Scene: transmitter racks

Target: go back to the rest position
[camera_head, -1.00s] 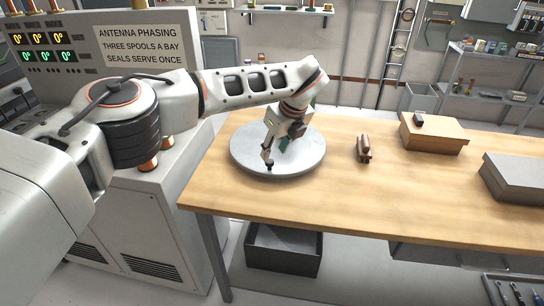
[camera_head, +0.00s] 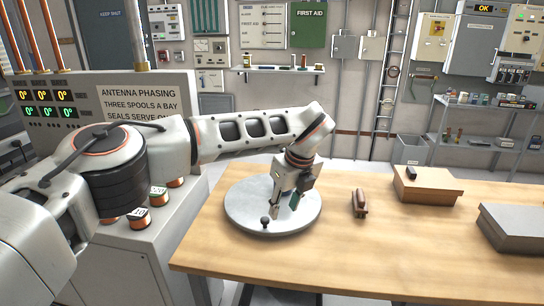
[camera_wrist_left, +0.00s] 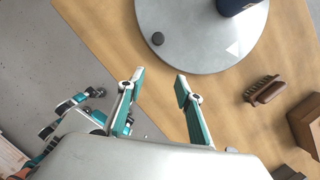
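My left gripper (camera_head: 284,208) hangs fingers down over the front of a round grey turntable (camera_head: 240,205) on the wooden table. In the left wrist view its two teal-padded fingers (camera_wrist_left: 160,80) stand apart with nothing between them. A small dark knob (camera_head: 265,221) sits on the turntable's near edge; it also shows in the wrist view (camera_wrist_left: 157,39). A dark blue object (camera_wrist_left: 235,5) on the turntable is cut off by the wrist view's top edge. Teal and grey jointed parts (camera_wrist_left: 75,105) at the wrist view's left look like my right gripper; its opening is unclear.
A brown-handled brush (camera_head: 360,203) lies right of the turntable. A cardboard box (camera_head: 428,187) and a grey box (camera_head: 512,228) stand farther right. The antenna phasing cabinet (camera_head: 140,95), with copper spools (camera_head: 158,195) on its ledge, is close to my left arm.

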